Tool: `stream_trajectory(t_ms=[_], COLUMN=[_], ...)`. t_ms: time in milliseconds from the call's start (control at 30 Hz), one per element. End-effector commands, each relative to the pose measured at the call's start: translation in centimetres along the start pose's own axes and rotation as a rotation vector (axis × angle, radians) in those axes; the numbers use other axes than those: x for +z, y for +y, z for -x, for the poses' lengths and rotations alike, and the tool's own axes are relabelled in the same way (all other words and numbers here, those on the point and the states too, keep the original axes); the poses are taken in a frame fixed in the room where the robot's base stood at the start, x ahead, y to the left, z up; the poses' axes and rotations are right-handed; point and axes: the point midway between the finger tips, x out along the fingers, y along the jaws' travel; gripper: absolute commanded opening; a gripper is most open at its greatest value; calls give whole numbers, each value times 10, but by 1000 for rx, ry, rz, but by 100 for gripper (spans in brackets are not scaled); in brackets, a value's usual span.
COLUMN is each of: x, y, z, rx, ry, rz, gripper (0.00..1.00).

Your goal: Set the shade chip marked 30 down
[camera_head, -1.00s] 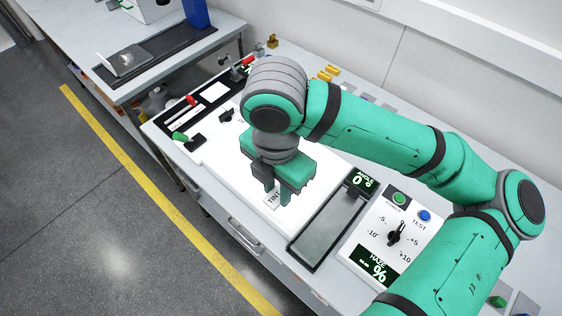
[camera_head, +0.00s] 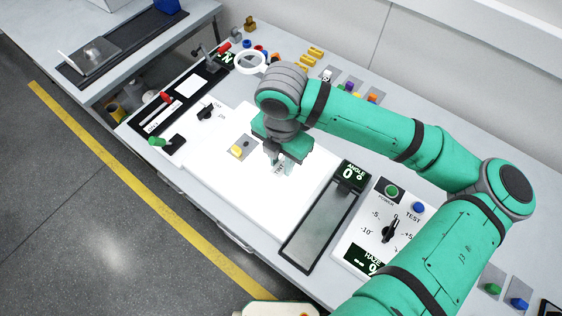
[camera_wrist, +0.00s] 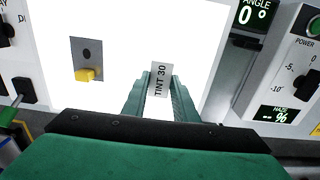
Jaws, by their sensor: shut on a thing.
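The shade chip marked 30 (camera_wrist: 160,78) is a small pale plate reading "TINT 30" in the wrist view. My gripper (camera_wrist: 160,100) has its green fingers closed on the chip's two sides. In the head view my gripper (camera_head: 279,164) is over the bright white light panel (camera_head: 233,184), with the chip (camera_head: 280,169) between its fingertips, partly hidden. I cannot tell whether the chip touches the panel.
A grey plate with a yellow block (camera_head: 236,151) is on the panel, left of my gripper. A dark-framed glass strip with an angle display (camera_head: 351,174) lies to the right, then a haze meter (camera_head: 385,228) with a dial. The panel's front part is clear.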

Motion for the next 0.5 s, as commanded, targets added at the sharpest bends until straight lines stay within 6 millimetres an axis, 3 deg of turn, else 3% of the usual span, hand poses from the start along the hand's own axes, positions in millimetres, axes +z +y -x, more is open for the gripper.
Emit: stream_trajectory(t_ms=[200,500], x=[2,4], y=[-4,-6], z=[-26,-29], rx=[-1,-1], ry=[1,0], rz=[-12,-17], gripper=[4,4])
